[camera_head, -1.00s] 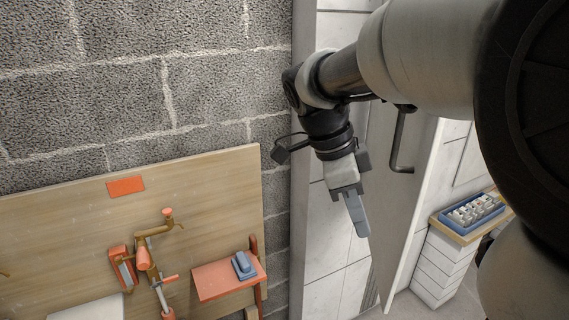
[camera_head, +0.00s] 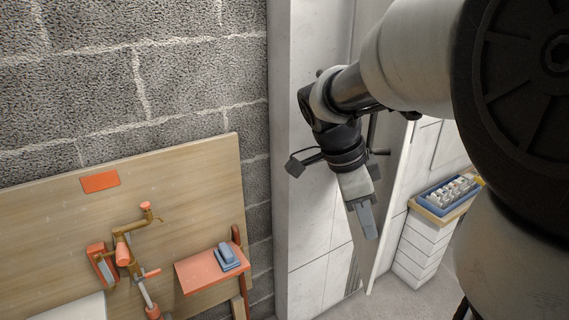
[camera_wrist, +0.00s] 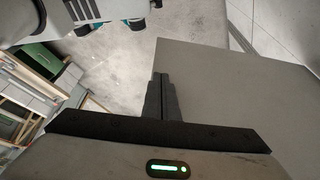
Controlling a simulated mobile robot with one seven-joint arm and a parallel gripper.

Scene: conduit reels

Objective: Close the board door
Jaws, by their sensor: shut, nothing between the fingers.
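The board door (camera_head: 388,215) is a pale grey panel standing open, edge toward me, to the right of the white tiled wall section. Its dark handle is mostly hidden behind my arm in the head view. My gripper (camera_head: 369,222) points down in front of the door, its fingers shut and empty. In the wrist view a large flat grey panel (camera_wrist: 235,85), apparently the door, fills the right side, and my shut fingers (camera_wrist: 160,90) overlap its left edge. I cannot tell whether they touch it.
A wooden board (camera_head: 60,215) with a clamp-like tool and a red shelf (camera_head: 205,272) holding a blue item is at left. A blue tray (camera_head: 448,195) of white pieces lies on a ledge at right. Grey floor (camera_head: 400,300) shows below the door.

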